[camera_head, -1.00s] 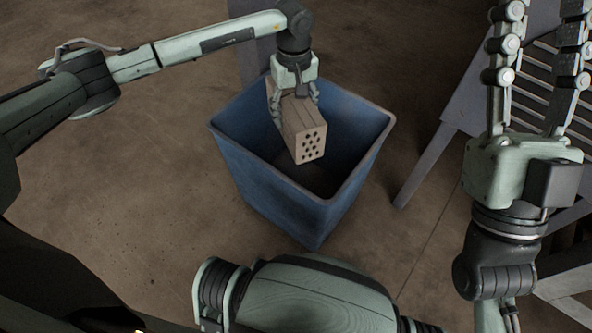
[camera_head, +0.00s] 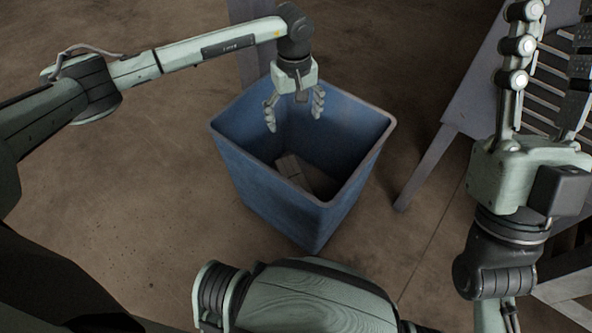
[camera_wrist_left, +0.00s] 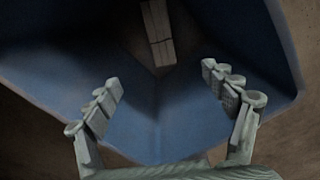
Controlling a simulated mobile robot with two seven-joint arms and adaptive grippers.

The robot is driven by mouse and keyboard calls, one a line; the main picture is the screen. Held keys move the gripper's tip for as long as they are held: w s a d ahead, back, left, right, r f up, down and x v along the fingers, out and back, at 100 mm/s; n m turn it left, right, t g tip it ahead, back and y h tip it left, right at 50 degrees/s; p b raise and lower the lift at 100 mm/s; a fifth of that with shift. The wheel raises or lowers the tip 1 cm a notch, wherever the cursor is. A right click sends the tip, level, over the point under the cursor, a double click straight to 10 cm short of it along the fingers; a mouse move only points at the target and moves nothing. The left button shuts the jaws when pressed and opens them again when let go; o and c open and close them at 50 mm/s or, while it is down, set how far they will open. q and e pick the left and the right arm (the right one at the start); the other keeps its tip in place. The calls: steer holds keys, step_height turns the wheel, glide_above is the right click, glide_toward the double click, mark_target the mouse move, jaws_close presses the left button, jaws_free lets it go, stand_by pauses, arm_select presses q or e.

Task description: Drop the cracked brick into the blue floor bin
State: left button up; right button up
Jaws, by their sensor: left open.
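The blue floor bin (camera_head: 262,190) stands on the floor in the middle of the head view, and its inner wall fills much of the left wrist view (camera_wrist_left: 60,65). The brick (camera_head: 292,168) lies low inside the bin, dim and partly in shadow; it also shows at the top of the left wrist view (camera_wrist_left: 157,32). No crack can be made out. My left gripper (camera_head: 295,118) is over the bin's far part, fingers spread and empty, above and apart from the brick. My right gripper (camera_head: 556,12) is at the far right, fingers apart with nothing between them, away from the bin.
A grey slatted table or rack (camera_head: 470,95) stands to the right of the bin, with a leg close to it. A grey post (camera_head: 249,60) rises behind the bin. Bare concrete floor (camera_head: 150,180) lies open to the left.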

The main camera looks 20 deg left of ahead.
arm_select(q)
step_height(320, 180, up, 12)
stand_by(0.5)
stand_by(0.4)
